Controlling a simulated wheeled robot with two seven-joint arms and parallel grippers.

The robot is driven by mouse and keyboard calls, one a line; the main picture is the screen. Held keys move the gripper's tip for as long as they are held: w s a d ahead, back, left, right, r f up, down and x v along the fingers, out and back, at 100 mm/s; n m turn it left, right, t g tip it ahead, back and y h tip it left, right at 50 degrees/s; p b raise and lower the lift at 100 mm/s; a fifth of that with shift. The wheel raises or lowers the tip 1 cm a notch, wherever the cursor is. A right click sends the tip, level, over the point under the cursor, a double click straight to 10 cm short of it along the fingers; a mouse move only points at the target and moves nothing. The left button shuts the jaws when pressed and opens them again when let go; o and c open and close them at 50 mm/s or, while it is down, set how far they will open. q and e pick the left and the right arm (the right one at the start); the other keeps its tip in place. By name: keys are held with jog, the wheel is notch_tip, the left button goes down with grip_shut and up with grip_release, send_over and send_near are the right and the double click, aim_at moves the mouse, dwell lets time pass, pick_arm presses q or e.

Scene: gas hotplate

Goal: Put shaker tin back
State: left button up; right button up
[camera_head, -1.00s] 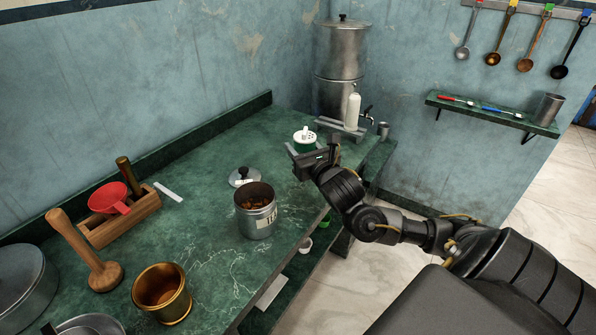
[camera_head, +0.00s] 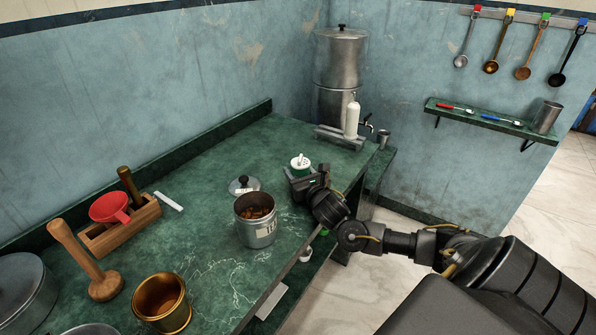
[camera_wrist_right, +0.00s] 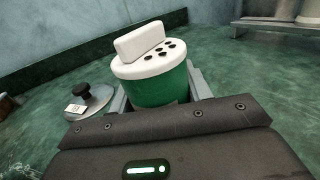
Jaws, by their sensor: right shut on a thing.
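The shaker tin is a small green tin with a white perforated top (camera_head: 300,161). It also shows large and slightly tilted in the right wrist view (camera_wrist_right: 157,82). My right gripper (camera_head: 301,178) is shut on the tin, with one grey finger on each side of it. The tin is over the right part of the green counter (camera_head: 212,225), just behind the open canister. I cannot tell whether its base touches the counter; its lower part is hidden by the gripper. My left gripper is not in view.
A labelled metal canister (camera_head: 256,228) stands open, its knobbed lid (camera_head: 243,185) behind it. A white bottle (camera_head: 352,118) stands on a grey rack (camera_head: 342,137) before the steel urn (camera_head: 340,70). A wooden box (camera_head: 120,230), pestle (camera_head: 88,262) and brass pot (camera_head: 161,303) are left.

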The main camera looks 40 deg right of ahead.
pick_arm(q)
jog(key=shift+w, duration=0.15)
pick_arm(e)
jog(key=o, duration=0.7)
jog(key=shift+f, duration=0.15)
jog(key=shift+c, duration=0.2)
jog(key=o, duration=0.4)
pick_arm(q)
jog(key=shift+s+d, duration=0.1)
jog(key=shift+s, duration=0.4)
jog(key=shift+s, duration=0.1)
pick_arm(e)
jog(key=shift+s+r, duration=0.1)
jog(key=shift+r, duration=0.1)
jog(key=v, duration=1.1)
jog(key=shift+s+a, duration=0.15)
jog(key=shift+s, duration=0.25)
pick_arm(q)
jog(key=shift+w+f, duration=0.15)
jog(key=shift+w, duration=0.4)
